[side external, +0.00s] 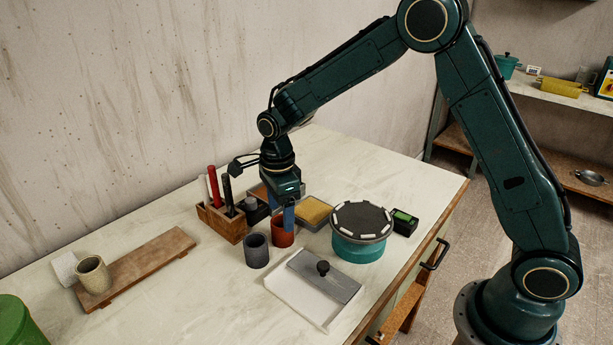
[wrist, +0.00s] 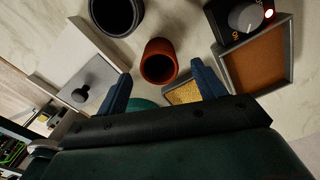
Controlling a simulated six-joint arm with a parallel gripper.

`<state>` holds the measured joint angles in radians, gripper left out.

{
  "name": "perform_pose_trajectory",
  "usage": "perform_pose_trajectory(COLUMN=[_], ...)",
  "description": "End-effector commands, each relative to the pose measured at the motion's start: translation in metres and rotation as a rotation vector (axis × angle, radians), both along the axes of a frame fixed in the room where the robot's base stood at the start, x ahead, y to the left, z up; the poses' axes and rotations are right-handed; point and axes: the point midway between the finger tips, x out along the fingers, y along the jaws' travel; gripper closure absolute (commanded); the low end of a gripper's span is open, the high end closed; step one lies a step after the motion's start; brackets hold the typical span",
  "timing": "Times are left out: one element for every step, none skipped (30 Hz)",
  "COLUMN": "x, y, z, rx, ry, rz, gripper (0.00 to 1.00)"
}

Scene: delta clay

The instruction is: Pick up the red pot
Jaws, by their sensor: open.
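The red pot (side external: 281,236) is a small open cup standing upright on the pale worktop, and it shows near the middle of the wrist view (wrist: 158,62). My gripper (side external: 280,214) is directly above and close to it in the side view, with its blue fingers pointing down. In the wrist view the two fingers (wrist: 163,90) are spread wide, with the pot beyond the gap between their tips. The gripper is open and empty. In the side view one finger overlaps the pot's rim, so I cannot tell whether a fingertip has reached rim height.
A dark grey pot (side external: 256,251) stands close to the left of the red pot. A white tray with a grey lid (side external: 324,277) is in front. A teal turntable (side external: 359,247) is at right. A wooden tool holder (side external: 222,220) is at left.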

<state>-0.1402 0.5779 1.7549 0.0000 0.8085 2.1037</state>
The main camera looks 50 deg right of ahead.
Motion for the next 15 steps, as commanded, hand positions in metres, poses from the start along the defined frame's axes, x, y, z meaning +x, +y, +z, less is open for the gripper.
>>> perform_pose_trajectory(x=[0.000,0.000,0.000,0.000,0.000,0.000,0.000,0.000,0.000,0.000,-0.001,-0.001,-0.001,-0.001,-0.002], y=[0.000,0.000,0.000,0.000,0.000,0.000,0.000,0.000,0.000,0.000,0.000,0.000,0.000,0.000,-0.001], z=[-0.002,-0.003,-0.004,-0.004,-0.004,-0.004,-0.004,-0.004,-0.006,-0.007,-0.009,-0.012,-0.014,-0.017,-0.021], rx=[0.000,0.000,0.000,0.000,0.000,0.000,0.000,0.000,-0.001,-0.001,0.000,0.000,0.000,-0.001,-0.001], ry=[0.001,0.001,0.000,0.000,0.000,0.000,0.000,0.000,0.001,0.001,0.002,0.002,0.002,0.004,0.004], rz=[0.000,0.000,0.000,0.000,0.000,0.000,0.000,0.000,0.000,0.000,0.000,0.000,0.000,0.000,0.000], gripper=[0.31,0.31,0.31,0.31,0.31,0.31,0.31,0.31,0.31,0.31,0.31,0.31,0.31,0.31,0.31])
